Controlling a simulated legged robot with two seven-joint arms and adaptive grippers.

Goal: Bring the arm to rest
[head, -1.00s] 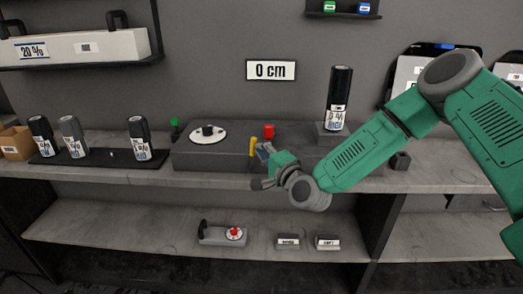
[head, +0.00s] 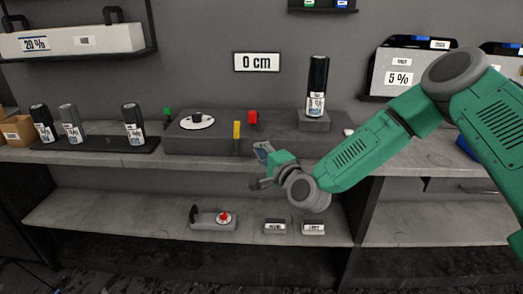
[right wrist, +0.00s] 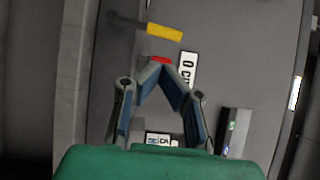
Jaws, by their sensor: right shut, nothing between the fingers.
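My right arm (head: 365,150) is green with grey joints and comes in from the right in the head view. Its gripper (head: 262,166) hangs in front of the shelf edge, below the grey control box (head: 215,142). In the right wrist view the gripper (right wrist: 157,68) has its fingertips together with nothing between them. Beyond the tips in that view are a red button (right wrist: 159,60) and a yellow lever (right wrist: 165,32). My left gripper is not in view.
The box carries a white dial (head: 197,121), a yellow lever (head: 237,130) and a red button (head: 252,117). A black bottle (head: 317,85) stands on a grey block at its right. Several bottles stand on a black tray (head: 95,146) at left. The lower shelf (head: 130,217) is mostly bare.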

